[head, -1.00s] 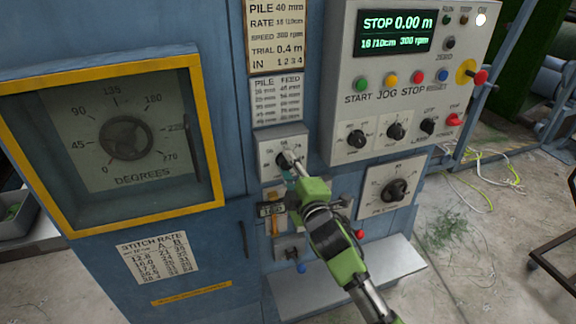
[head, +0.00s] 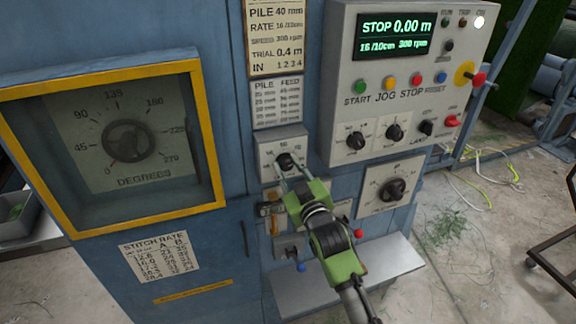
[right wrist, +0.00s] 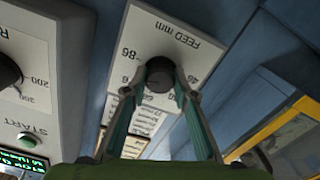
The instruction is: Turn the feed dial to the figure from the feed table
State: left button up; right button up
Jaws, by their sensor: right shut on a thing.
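The feed dial is a black knob (head: 287,161) on a small light plate (head: 268,142) at the middle of the blue cabinet. My right gripper (head: 285,172) reaches up to it from below right. In the right wrist view the plate, marked FEED mm, appears upside down, and the two teal fingers (right wrist: 160,88) are shut on the sides of the knob (right wrist: 160,74). The knob's pointer cannot be made out. The feed table (head: 278,102), headed PILE and FEED, hangs just above the dial; its rows are too small to read. A card above (head: 276,38) reads PILE 40 mm. My left gripper is not in view.
The control box (head: 405,80) with buttons and knobs sticks out to the upper right; its screen shows STOP 0.00 m. Another dial (head: 393,190) sits right of my arm. A yellow-framed degree gauge (head: 120,150) is at left. A grey shelf (head: 345,275) lies below.

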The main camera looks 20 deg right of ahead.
jog(key=m+p, duration=0.1)
jog(key=m, duration=0.5)
jog(key=shift+f, duration=0.1)
dwell(0.5)
jog(key=o, duration=1.1)
jog(key=shift+s, duration=0.15)
jog(key=s, duration=1.1)
jog(key=shift+s+d, duration=0.2)
jog(key=shift+s, duration=0.2)
